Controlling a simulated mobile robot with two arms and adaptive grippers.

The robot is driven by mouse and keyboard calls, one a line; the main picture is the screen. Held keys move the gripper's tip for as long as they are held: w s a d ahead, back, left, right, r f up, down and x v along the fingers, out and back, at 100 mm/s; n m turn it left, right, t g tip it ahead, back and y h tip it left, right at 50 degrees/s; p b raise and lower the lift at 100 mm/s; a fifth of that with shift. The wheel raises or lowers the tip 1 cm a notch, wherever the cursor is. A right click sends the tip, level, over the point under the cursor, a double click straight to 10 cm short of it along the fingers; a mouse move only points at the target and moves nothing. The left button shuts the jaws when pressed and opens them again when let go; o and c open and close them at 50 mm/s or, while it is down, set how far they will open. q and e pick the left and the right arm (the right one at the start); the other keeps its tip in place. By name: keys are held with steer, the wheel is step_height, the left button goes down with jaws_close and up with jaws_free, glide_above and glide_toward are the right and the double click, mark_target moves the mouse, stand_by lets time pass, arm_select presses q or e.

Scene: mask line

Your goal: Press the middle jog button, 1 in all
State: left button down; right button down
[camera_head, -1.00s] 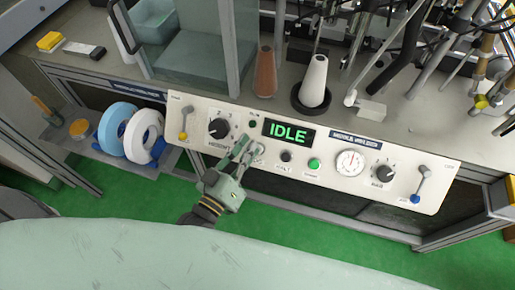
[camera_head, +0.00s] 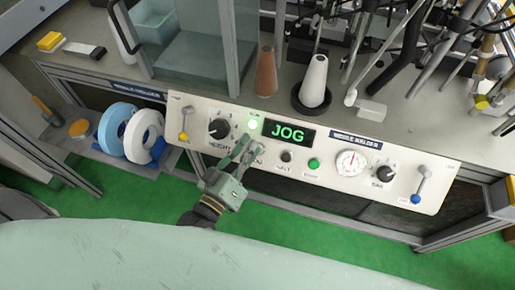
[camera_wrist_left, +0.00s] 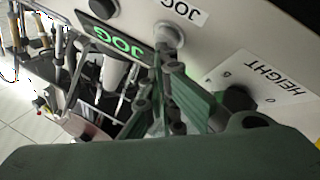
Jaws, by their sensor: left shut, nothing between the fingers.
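The white control panel (camera_head: 350,190) faces me, with a black display (camera_head: 289,132) reading JOG in green. A small lamp (camera_head: 252,124) left of the display is lit. My left gripper (camera_head: 248,147) is shut and empty, its fingertips at the panel below the display. In the left wrist view the fingertips (camera_wrist_left: 160,58) are against the pale round jog button (camera_wrist_left: 169,38), beside a JOG label, and appear to touch it. In the head view the gripper partly hides this button. My right gripper is in neither view.
A dark halt button (camera_head: 286,156) and a green button (camera_head: 314,163) sit right of the jog button. A height knob (camera_head: 219,128) is to the left, a gauge (camera_head: 351,162) further right. Cones and rods stand behind the panel.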

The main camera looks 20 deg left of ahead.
arm_select(q)
steer(key=shift+s+r+p, duration=0.5)
steer(key=shift+s+p, duration=0.1)
steer(key=s+r+p, duration=0.1)
steer(key=s+p, duration=0.1)
steer(key=s+r+p, duration=0.1)
steer(key=s+r, duration=0.1)
steer(key=shift+p, duration=0.4)
steer(key=shift+w, duration=0.1)
stand_by(0.6)
